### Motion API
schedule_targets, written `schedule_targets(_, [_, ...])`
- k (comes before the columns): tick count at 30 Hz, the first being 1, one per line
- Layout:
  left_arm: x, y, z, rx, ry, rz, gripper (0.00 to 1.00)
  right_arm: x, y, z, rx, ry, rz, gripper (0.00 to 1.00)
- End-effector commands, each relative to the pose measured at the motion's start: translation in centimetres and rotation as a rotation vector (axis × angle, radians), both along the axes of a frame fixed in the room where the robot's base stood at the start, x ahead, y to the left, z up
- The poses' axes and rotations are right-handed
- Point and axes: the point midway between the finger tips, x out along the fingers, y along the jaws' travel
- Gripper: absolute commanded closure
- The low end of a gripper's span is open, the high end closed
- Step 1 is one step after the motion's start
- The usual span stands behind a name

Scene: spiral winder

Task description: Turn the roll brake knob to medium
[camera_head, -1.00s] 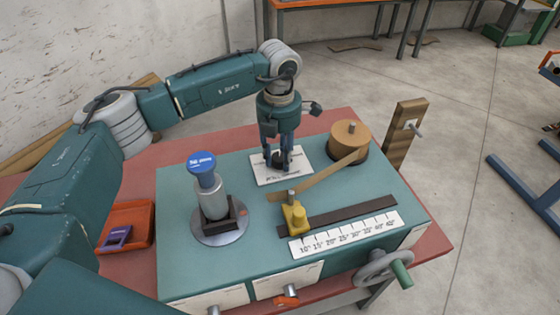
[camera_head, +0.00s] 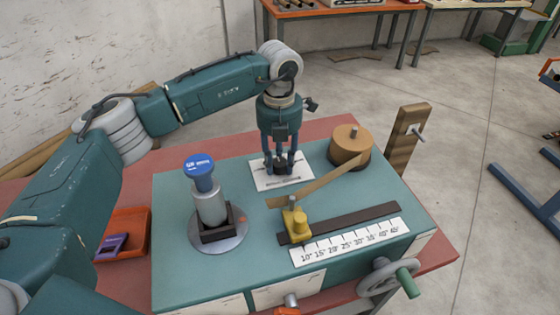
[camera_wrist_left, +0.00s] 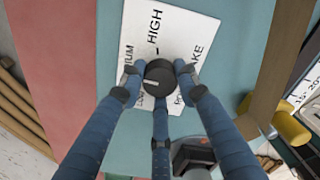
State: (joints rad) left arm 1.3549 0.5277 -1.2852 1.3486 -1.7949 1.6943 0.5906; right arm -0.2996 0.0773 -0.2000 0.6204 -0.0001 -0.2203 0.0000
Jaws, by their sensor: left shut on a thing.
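The roll brake knob (camera_wrist_left: 158,76) is a small dark round knob on a white label plate (camera_wrist_left: 190,30) on the green machine top. Its pale pointer line points to the left in the left wrist view. The plate reads HIGH above the knob; "IUM" shows at upper left, and a word at lower left is mostly hidden. My left gripper (camera_wrist_left: 158,85) has its three blue fingers closed around the knob from above. In the head view the left gripper (camera_head: 281,167) stands upright over the label plate (camera_head: 262,180). My right gripper is not in view.
A cardboard roll (camera_head: 350,148) with a brown strip stands right of the gripper. A yellow guide (camera_head: 296,222) sits on a dark rail by a number scale (camera_head: 350,241). A blue-topped post (camera_head: 208,195) stands at left. A handwheel (camera_head: 388,276) is at front right.

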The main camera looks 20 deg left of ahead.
Motion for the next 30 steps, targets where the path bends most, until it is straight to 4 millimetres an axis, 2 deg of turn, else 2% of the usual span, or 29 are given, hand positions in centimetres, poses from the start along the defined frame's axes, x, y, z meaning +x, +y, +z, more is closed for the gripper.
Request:
schedule_targets(4, [-0.4, 0.1, -0.3, 0.005, 0.014, -0.003, 0.95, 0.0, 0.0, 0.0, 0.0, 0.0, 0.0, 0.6])
schedule_targets(5, [-0.4, 0.1, -0.3, 0.005, 0.014, -0.003, 0.67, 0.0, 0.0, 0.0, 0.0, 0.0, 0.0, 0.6])
schedule_targets(7, [-0.4, 0.1, -0.3, 0.005, 0.014, -0.003, 0.53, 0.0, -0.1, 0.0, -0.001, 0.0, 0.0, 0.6])
schedule_targets(8, [-0.4, 0.1, -0.3, 0.005, 0.013, -0.003, 0.5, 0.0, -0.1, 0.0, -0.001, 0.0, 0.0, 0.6])
schedule_targets(16, [-0.2, 0.0, -0.1, 0.002, 0.007, -0.002, 0.5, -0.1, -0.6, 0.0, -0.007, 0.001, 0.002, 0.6])
schedule_targets(20, [-0.1, 0.0, 0.7, 0.002, 0.004, -0.002, 0.5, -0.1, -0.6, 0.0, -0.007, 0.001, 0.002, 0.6])
schedule_targets(23, [-0.1, 0.0, 2.3, 0.001, 0.003, -0.002, 0.5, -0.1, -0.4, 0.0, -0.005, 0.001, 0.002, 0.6])
schedule_targets(30, [-0.2, 0.0, 7.5, 0.002, 0.003, -0.002, 0.5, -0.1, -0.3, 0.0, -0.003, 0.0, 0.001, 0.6])
